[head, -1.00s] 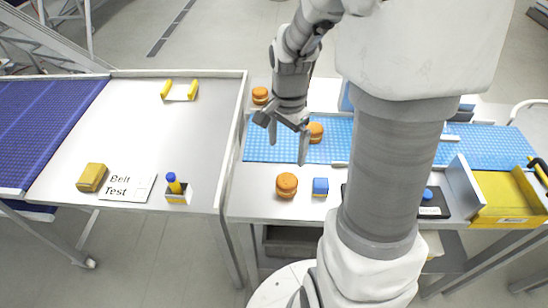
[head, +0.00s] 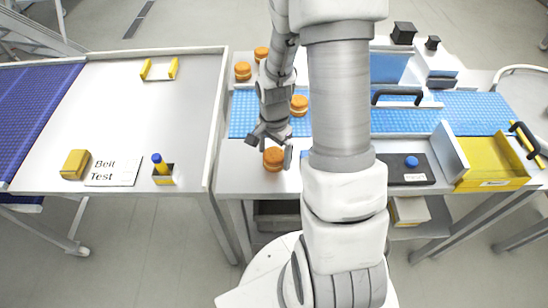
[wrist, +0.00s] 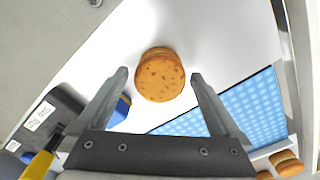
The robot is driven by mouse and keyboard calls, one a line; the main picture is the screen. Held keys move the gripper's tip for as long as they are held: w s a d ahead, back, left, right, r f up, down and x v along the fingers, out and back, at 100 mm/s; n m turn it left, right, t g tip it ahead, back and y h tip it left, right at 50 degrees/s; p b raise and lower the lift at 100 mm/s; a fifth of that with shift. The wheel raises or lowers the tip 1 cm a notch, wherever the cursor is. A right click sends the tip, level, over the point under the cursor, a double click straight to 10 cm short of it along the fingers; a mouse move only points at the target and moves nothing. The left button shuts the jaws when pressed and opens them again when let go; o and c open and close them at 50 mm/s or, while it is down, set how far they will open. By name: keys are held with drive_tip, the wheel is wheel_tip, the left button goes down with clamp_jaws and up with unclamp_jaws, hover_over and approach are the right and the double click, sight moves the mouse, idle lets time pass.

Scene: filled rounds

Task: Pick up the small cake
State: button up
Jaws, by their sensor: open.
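The small cake, a round orange-brown one (head: 273,159), stands on the white table top near its front edge. It also shows in the wrist view (wrist: 160,75), whole and untouched, lined up between the two fingertips. My gripper (head: 269,149) is open and points down just over this cake, with a finger to either side in the picture. In the wrist view my gripper (wrist: 160,80) holds nothing. How far the fingertips are above the cake is hard to tell.
A blue block (wrist: 121,107) lies close by, partly behind a finger. More round cakes stand behind: one on the blue mat (head: 299,105), others at the back left (head: 242,71) (head: 261,53). A black box with a blue button (head: 412,162) and a yellow bin (head: 490,165) are right.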

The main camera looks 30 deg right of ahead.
drive_tip(key=shift+f, duration=0.65)
drive_tip(key=shift+c, duration=0.2)
drive_tip(key=c, duration=0.7)
drive_tip(key=shift+r, duration=0.15)
